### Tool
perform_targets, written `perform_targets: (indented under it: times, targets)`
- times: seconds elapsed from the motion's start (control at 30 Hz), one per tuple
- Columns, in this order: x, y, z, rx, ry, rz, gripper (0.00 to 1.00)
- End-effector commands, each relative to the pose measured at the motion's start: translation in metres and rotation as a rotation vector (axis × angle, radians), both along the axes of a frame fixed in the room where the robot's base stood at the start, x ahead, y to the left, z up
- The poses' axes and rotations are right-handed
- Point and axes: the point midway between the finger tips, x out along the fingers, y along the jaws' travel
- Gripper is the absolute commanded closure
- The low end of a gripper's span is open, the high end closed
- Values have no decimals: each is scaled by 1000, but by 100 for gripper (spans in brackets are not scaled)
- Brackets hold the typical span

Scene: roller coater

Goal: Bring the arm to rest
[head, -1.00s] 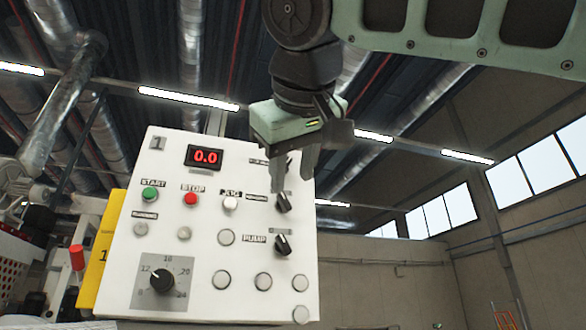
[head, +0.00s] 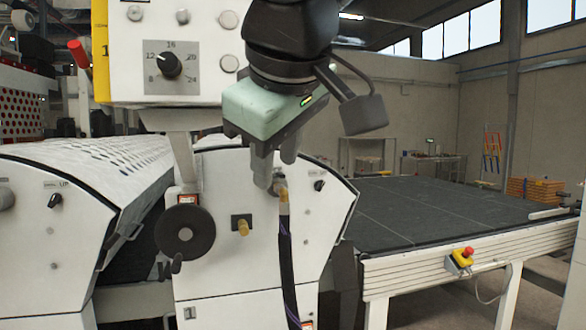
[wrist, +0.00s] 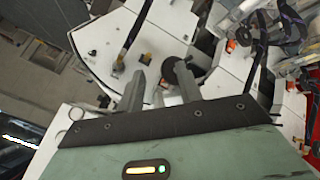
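My gripper (head: 276,172) hangs from the arm in the upper middle of the head view, fingers pointing down. It overlaps the white side housing of the roller coater (head: 210,265); I cannot tell its exact distance from it. In the wrist view my gripper (wrist: 162,76) shows two grey fingers apart, with nothing between them but the machine beyond.
A control panel (head: 120,85) is left of the arm. A black handwheel (head: 186,233) and a hose (head: 285,260) are on the housing. A dark conveyor table (head: 430,210) with a red emergency button (head: 467,253) extends right. Air above the table looks clear.

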Motion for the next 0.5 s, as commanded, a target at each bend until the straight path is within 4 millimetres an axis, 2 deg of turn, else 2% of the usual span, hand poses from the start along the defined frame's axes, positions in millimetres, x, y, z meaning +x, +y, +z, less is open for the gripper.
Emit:
perform_targets:
  times: [0.03, 0.1, 0.17, 0.2, 0.3, 0.4, 0.5]
  targets:
    - [-5, -11, -39, -22, 75, -1, 65]
    - [-17, -24, -87, -34, 178, -3, 65]
    - [-30, -39, -126, -39, 265, -15, 65]
    - [-39, -50, -152, -38, 324, -28, 65]
    - [-68, -81, -210, -28, 462, -79, 65]
    - [-97, -111, -257, -7, 575, -148, 65]
    - [-123, -136, -289, 14, 655, -213, 65]
